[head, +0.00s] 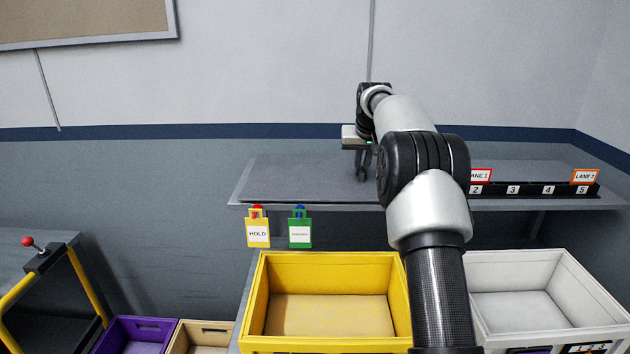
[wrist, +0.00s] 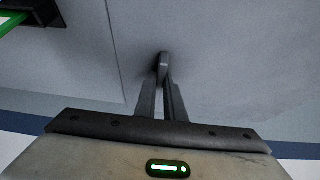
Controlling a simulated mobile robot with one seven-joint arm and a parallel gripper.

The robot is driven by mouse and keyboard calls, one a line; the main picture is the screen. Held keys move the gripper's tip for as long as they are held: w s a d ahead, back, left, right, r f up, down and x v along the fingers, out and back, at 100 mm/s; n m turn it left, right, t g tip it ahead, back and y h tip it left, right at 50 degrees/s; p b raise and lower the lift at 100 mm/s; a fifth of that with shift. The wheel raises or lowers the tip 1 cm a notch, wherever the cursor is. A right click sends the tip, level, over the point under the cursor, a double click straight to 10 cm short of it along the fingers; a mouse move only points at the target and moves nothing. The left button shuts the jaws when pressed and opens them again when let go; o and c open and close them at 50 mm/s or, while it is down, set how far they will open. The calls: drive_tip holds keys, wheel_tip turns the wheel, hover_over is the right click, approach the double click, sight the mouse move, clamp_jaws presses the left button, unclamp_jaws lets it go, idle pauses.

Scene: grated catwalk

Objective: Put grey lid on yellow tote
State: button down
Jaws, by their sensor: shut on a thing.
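The grey lid (head: 310,180) looks like a flat grey panel lying on the shelf; its edges are hard to tell from the shelf top. In the wrist view the grey surface (wrist: 210,60) fills most of the picture, with a small upright grey handle (wrist: 163,62). My gripper (head: 362,174) is over the shelf, pointing down. In the wrist view its fingers (wrist: 163,88) are close together and shut on the handle. The yellow tote (head: 262,290) stands open and empty below and in front of the shelf, partly hidden on its right by my arm.
A white tote (head: 575,325) stands right of the yellow one. A black numbered rack (head: 530,190) lines the shelf's right. Yellow (head: 258,232) and green (head: 300,232) tags hang from the shelf edge. Purple (head: 135,335) and tan (head: 203,336) bins are at lower left.

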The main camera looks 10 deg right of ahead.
drive_tip(key=shift+r+p, duration=0.65)
drive_tip(key=shift+r, duration=0.3)
drive_tip(key=shift+w+r, duration=0.1)
drive_tip(key=shift+r, duration=1.3)
